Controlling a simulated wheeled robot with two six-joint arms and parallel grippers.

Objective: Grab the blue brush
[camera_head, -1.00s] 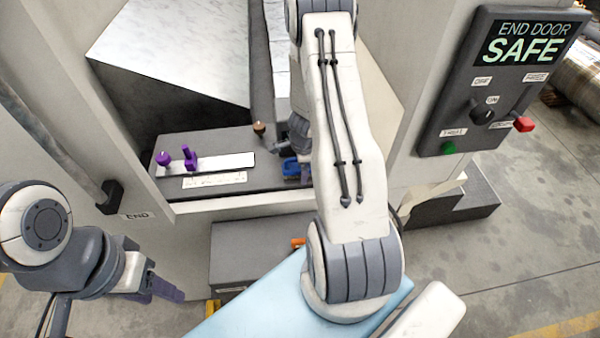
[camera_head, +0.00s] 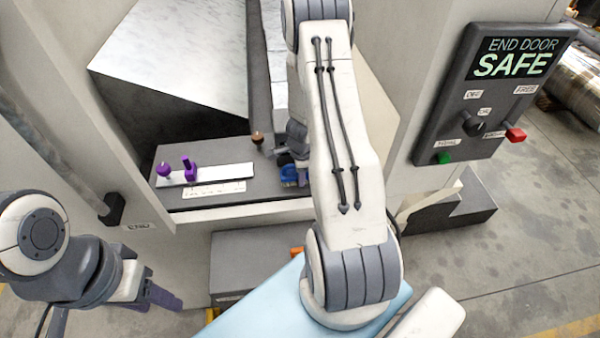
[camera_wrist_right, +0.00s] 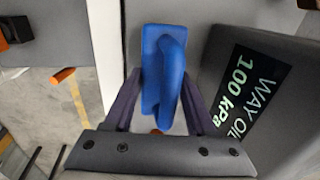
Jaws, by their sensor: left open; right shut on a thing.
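The blue brush (camera_head: 291,173) shows in the head view at the right end of the dark shelf, partly hidden behind my right arm. In the right wrist view the blue brush (camera_wrist_right: 163,75) lies between the two fingers of my right gripper (camera_wrist_right: 160,98), which is shut on its blue body. Its underside is hidden there. My right gripper's fingers are mostly hidden in the head view. My left gripper (camera_head: 158,295) is open and empty at the lower left, well apart from the brush.
A light metal plate (camera_head: 225,173) with purple knobs and a brown-topped knob (camera_head: 257,138) stand on the shelf (camera_head: 205,152). A control panel (camera_head: 490,90) reading "END DOOR SAFE" is at right. A light blue surface (camera_head: 265,305) lies in front. A pressure display (camera_wrist_right: 245,90) sits beside the brush.

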